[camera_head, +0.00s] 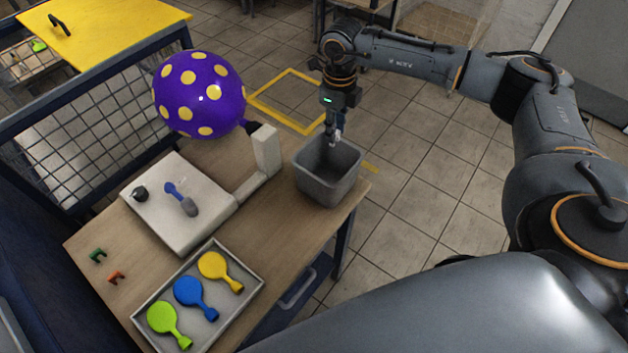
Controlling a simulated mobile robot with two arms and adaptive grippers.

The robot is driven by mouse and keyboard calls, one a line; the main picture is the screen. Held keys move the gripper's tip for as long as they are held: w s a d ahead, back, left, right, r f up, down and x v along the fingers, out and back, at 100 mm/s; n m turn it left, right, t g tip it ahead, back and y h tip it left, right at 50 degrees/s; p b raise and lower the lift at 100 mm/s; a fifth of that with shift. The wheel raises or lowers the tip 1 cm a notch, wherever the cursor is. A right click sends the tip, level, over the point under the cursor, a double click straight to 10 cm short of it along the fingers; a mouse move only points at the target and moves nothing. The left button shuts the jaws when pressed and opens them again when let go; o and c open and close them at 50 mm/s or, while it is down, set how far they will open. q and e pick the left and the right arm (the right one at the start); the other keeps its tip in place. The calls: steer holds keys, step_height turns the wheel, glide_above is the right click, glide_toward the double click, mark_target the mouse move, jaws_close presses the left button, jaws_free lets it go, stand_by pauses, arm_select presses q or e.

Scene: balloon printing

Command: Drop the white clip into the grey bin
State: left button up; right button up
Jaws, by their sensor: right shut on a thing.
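The grey bin (316,193) stands at the right edge of the wooden table, open at the top. My right gripper (333,138) points down over the bin's far rim. It is shut on the small white clip (338,133), which shows only partly between the fingers. The fingertips appear to be at or just above the bin's opening; the exact height is hard to tell. My left gripper is not in view.
A purple balloon with yellow dots (200,95) sits by a white stand (266,150) left of the bin. A white device (165,235) and a tray (258,272) with yellow, blue and green flat balloons lie on the table. Green (97,256) and orange (116,277) clips lie at the left.

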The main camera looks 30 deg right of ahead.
steer(key=f, duration=0.1)
steer(key=d+f+b, duration=0.1)
steer(key=f, duration=0.1)
steer(key=shift+w, duration=0.2)
steer(key=f, duration=0.1)
steer(key=f+b, duration=0.2)
steer(key=shift+s+a, duration=0.1)
steer(key=shift+a, duration=0.15)
steer(key=o, duration=1.1)
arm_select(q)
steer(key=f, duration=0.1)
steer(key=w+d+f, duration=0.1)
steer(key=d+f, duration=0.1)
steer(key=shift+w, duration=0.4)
arm_select(e)
step_height(320, 180, up, 12)
glide_above(338, 130)
steer(key=shift+s+a, duration=0.15)
steer(key=shift+a, duration=0.2)
